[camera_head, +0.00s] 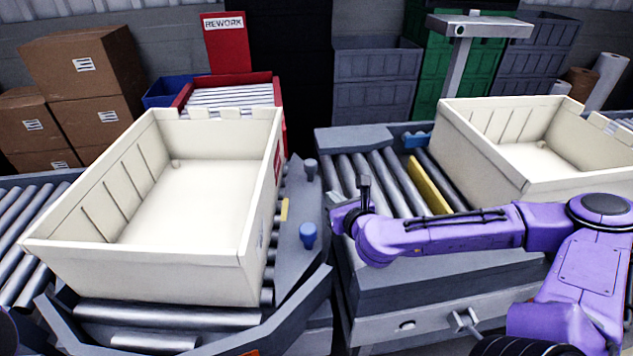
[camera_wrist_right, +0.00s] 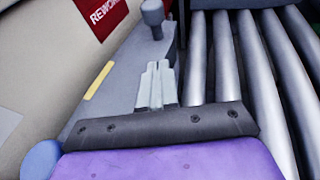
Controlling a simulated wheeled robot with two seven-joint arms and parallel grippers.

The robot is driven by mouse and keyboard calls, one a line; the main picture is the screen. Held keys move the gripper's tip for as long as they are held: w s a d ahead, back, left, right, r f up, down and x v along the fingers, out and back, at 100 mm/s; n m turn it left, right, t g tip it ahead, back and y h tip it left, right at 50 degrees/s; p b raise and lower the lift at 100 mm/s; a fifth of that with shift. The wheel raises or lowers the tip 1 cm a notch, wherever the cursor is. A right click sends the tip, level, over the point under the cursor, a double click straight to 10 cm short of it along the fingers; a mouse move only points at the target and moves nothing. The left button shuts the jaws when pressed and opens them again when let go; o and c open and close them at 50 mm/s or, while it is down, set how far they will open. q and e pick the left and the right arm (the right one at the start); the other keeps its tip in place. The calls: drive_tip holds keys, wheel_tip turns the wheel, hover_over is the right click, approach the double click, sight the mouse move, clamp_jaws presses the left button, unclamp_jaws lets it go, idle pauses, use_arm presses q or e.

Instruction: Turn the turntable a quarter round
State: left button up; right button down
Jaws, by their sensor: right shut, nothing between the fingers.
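The turntable (camera_head: 292,262) stands at the left with a grey side plate, rollers and a yellow mark on it. An empty cream crate (camera_head: 150,268) sits on it, slightly askew. A grey post (camera_head: 310,168) and a blue knob (camera_head: 308,236) rise from the side plate; the wrist view also shows the grey post (camera_wrist_right: 152,14) ahead and the blue knob (camera_wrist_right: 42,160) at lower left. My right gripper (camera_head: 364,184) is right of the turntable, near the end of the right conveyor. Its fingertips (camera_wrist_right: 157,66) are together and empty, apart from the grey post. My left gripper is not in view.
The right conveyor (camera_head: 378,172) has bare rollers, a yellow bar (camera_head: 428,187) and another cream crate (camera_head: 478,152). A red rework lane (camera_head: 282,95) lies behind the turntable. Rollers (camera_head: 18,232) adjoin at left. Cardboard boxes (camera_head: 85,62) stand behind.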

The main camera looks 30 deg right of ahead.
sight(313, 177)
drive_tip(key=x, duration=0.3)
drive_tip(key=p+x, duration=0.1)
drive_tip(key=x, duration=0.3)
drive_tip(key=r+x, duration=0.1)
drive_tip(key=x, duration=0.2)
drive_tip(key=shift+w+d+f, duration=0.1)
drive_tip(key=shift+w, duration=0.4)
